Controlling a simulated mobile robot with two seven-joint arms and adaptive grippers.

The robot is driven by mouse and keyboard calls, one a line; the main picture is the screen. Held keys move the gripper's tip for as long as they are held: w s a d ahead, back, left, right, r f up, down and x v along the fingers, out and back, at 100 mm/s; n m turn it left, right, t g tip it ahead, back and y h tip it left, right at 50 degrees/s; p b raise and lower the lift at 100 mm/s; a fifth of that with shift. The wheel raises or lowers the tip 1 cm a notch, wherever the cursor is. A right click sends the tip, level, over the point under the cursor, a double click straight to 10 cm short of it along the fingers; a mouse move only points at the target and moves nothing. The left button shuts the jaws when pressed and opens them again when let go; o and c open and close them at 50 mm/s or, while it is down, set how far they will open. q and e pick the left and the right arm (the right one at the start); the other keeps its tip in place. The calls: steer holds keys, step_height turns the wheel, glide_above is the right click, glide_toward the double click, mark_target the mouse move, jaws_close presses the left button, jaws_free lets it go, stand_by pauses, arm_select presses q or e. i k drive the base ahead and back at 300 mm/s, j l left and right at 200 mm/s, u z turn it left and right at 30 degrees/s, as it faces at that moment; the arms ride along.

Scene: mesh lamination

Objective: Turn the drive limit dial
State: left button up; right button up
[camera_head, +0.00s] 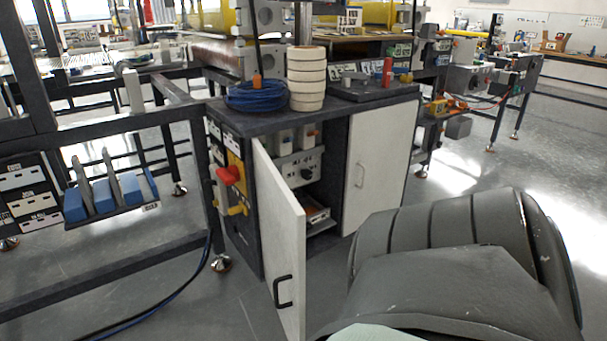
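A cabinet (265,229) stands in the middle with its left white door (283,229) swung open towards me. Inside is a light panel (288,170) with a round black dial (306,173) on its front. Its label is too small to read, so I cannot tell for sure that it is the drive limit dial, nor its setting. A red knob (229,175) on a yellow plate and a yellow handle (238,210) are on the cabinet's left side. Neither gripper is in view. A large grey part of my own body fills the lower right.
The right white door (367,160) is shut. The open door's edge and black handle (283,291) jut forward. On the cabinet top are a blue cable coil (255,96) and stacked cream rolls (306,78). A dark frame with blue blocks (103,197) stands left.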

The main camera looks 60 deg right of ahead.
mark_target(306, 173)
steer(key=k+l, duration=0.15)
steer(key=l, duration=0.2)
steer(key=k+l, duration=0.15)
steer(key=l, duration=0.2)
steer(key=k+l, duration=0.1)
steer(key=l, duration=0.25)
steer(key=k+l, duration=0.15)
steer(key=l, duration=0.2)
steer(key=k+l, duration=0.15)
steer(key=l, duration=0.2)
steer(key=k+l, duration=0.15)
steer(key=l, duration=0.2)
